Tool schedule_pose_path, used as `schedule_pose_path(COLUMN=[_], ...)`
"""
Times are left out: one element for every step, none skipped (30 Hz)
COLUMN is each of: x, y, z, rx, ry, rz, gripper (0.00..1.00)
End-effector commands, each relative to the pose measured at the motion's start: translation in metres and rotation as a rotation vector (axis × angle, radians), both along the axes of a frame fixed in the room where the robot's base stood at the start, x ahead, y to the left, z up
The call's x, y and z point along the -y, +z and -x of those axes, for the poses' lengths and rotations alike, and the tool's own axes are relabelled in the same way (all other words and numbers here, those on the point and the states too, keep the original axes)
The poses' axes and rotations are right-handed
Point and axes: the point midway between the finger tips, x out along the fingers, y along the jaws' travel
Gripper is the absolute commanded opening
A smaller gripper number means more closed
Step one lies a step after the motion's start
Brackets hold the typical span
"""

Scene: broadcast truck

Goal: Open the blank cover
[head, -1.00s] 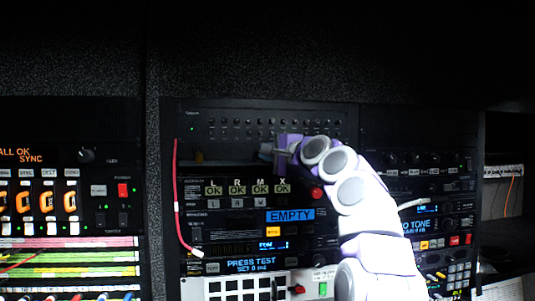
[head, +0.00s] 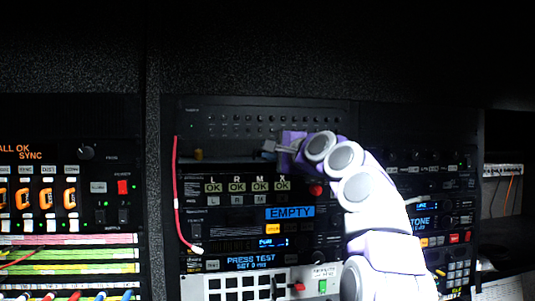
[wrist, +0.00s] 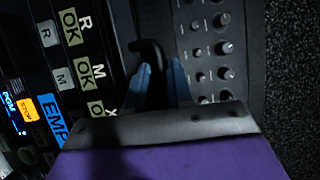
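The blank cover appears as a plain dark strip (head: 225,156) between the knob panel and the OK-label panel in the head view. In the wrist view it is a dark band (wrist: 122,25), mostly in shadow. A black hooked handle (wrist: 152,52) stands out beside it. In the head view my gripper (head: 268,149) is at the strip's right part, where my wrist hides the contact.
The knob panel (head: 260,120) sits directly above. The OK-label panel (head: 247,186) with a red button (head: 316,190) is just below my gripper. A red cable (head: 176,200) hangs at the rack's left side. More equipment (head: 68,190) stands at the left.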

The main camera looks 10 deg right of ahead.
Motion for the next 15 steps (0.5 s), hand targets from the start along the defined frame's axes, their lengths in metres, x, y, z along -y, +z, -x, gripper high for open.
schedule_pose_path(x=[0.003,0.004,0.007,0.009,0.01,0.013,0.014,0.015,0.017,0.019,0.021,0.024,0.026,0.028,0.03], y=[-0.001,-0.001,-0.002,-0.002,-0.002,-0.003,-0.003,-0.003,-0.003,-0.004,-0.004,-0.004,-0.004,-0.004,-0.005], z=[0.008,0.012,0.017,0.02,0.024,0.029,0.032,0.036,0.041,0.044,0.048,0.053,0.057,0.062,0.067], rx=[0.003,0.004,0.004,0.005,0.004,0.002,0.002,0.002,0.003,0.003,0.003,0.003,0.002,0.003,0.002], ry=[0.0,0.0,0.001,0.0,0.0,0.0,0.0,0.001,0.001,0.0,0.0,0.0,0.0,0.001,0.001], rz=[-0.003,-0.003,-0.003,-0.002,-0.002,-0.002,-0.002,-0.002,-0.001,0.0,0.0,-0.001,-0.002,-0.003,-0.003], gripper=[0.21,0.21,0.21,0.21,0.21,0.21,0.21,0.21,0.21,0.21,0.21,0.21,0.21,0.21,0.21])
